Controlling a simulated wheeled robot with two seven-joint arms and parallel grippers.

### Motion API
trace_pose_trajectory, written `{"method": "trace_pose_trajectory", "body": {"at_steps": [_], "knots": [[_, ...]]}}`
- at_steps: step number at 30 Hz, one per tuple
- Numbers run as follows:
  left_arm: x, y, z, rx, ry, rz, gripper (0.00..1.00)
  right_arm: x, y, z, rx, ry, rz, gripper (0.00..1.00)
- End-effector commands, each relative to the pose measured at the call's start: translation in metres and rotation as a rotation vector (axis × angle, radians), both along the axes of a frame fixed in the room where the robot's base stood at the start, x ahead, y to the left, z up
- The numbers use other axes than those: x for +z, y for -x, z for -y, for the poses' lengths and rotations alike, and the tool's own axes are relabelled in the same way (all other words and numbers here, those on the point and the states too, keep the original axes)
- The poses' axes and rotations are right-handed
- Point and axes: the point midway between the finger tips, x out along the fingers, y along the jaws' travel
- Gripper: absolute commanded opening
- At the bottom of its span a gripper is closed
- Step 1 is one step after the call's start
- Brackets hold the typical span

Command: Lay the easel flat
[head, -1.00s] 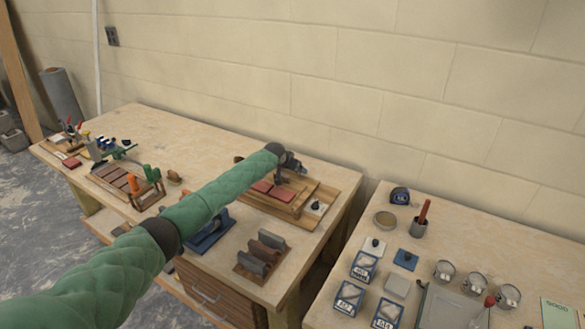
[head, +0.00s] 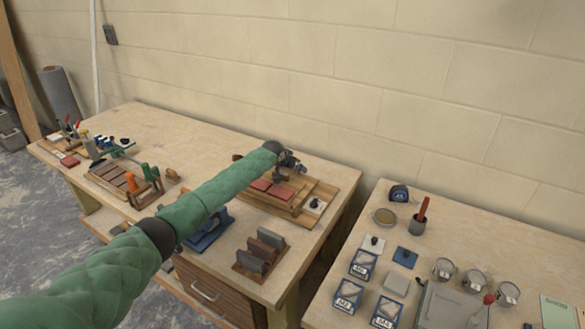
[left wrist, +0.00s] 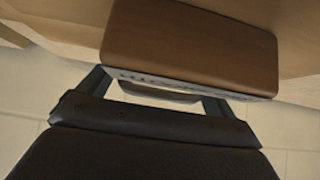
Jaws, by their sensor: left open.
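A wooden board with a raised wooden frame (head: 321,188) and reddish tiles (head: 272,189) lies at the back right of the left workbench. It looks like the easel, but my arm hides part of it and its tilt is hard to tell. My left gripper (head: 291,164) is over the back of this board. In the left wrist view, a brown panel with a pale, marked edge (left wrist: 190,45) lies just beyond the fingers of my left gripper (left wrist: 157,92). The fingers are apart, and whether they touch it is unclear. My right gripper is not in view.
Dark upright blocks in a rack (head: 258,252) stand near the left workbench's front right corner. A blue item (head: 207,238) is partly under my arm. A gap separates the right table (head: 345,290), holding tins and boxes. A block wall stands behind.

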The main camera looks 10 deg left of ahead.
Motion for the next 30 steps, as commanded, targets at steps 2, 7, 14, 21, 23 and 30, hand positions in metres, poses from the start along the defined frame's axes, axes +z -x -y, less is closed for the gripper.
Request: {"method": "trace_pose_trajectory", "body": {"at_steps": [2,7,14,21,23,30], "knots": [[0.003,0.006,-0.002,-0.002,0.000,0.001,0.91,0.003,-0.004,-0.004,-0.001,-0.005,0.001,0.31],[0.019,0.021,-0.007,-0.002,0.000,0.001,0.91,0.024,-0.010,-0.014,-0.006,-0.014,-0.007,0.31],[0.038,0.038,-0.012,-0.003,0.000,0.000,0.91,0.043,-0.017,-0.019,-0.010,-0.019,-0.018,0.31],[0.046,0.045,-0.014,-0.002,-0.002,-0.003,0.91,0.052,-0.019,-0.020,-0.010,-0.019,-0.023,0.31],[0.047,0.045,-0.014,-0.001,-0.001,-0.003,0.91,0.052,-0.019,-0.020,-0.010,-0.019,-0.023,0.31],[0.048,0.045,-0.014,-0.001,-0.001,-0.002,0.91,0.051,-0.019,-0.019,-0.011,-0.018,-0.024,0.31]]}}
